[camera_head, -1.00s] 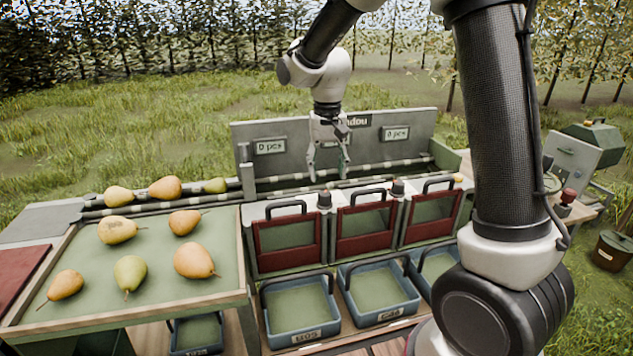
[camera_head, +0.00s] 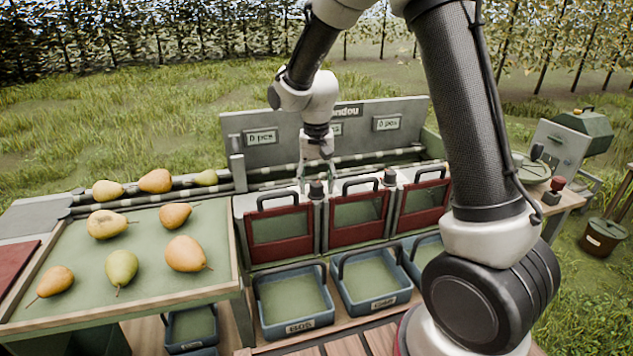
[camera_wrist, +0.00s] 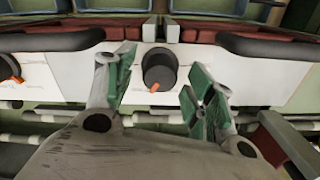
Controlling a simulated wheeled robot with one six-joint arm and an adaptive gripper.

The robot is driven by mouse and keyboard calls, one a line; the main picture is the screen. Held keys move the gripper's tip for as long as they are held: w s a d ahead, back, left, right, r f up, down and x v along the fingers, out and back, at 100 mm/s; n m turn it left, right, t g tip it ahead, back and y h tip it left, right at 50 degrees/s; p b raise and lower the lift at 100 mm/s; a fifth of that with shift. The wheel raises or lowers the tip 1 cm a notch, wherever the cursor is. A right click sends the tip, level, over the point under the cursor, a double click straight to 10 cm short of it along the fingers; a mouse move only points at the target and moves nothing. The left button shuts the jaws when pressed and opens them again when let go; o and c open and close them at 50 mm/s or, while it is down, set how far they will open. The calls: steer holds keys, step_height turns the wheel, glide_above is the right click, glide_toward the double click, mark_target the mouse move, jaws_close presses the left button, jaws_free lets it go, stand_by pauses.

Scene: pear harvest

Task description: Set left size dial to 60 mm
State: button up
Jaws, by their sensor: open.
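The left size dial (camera_head: 316,189) is a dark knob on the white panel between the left and middle red gates. In the wrist view the dial (camera_wrist: 158,70) lies between my two green-padded fingertips, with its orange pointer towards the lower edge, slightly left. Its scale cannot be read. My gripper (camera_head: 317,176) is open, pointing down just above the dial; it also shows in the wrist view (camera_wrist: 160,90), with gaps on both sides of the knob. A second dial (camera_head: 390,177) stands further right, partly seen at the wrist view's left edge (camera_wrist: 8,68).
Black gate handles (camera_head: 278,198) rise on both sides of the dial. A roller conveyor (camera_head: 270,172) and a grey back panel with "0 pcs" displays (camera_head: 262,136) stand behind. Several pears lie on the sorting table (camera_head: 150,236). Blue crates (camera_head: 294,301) sit below.

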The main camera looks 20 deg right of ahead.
steer(key=shift+c, duration=0.3)
steer(key=c, duration=0.9)
steer(key=shift+c, duration=0.2)
steer(key=shift+n, duration=0.4)
steer(key=n, duration=0.4)
steer(key=shift+n, duration=0.4)
steer(key=n, duration=0.6)
steer(key=o, duration=1)
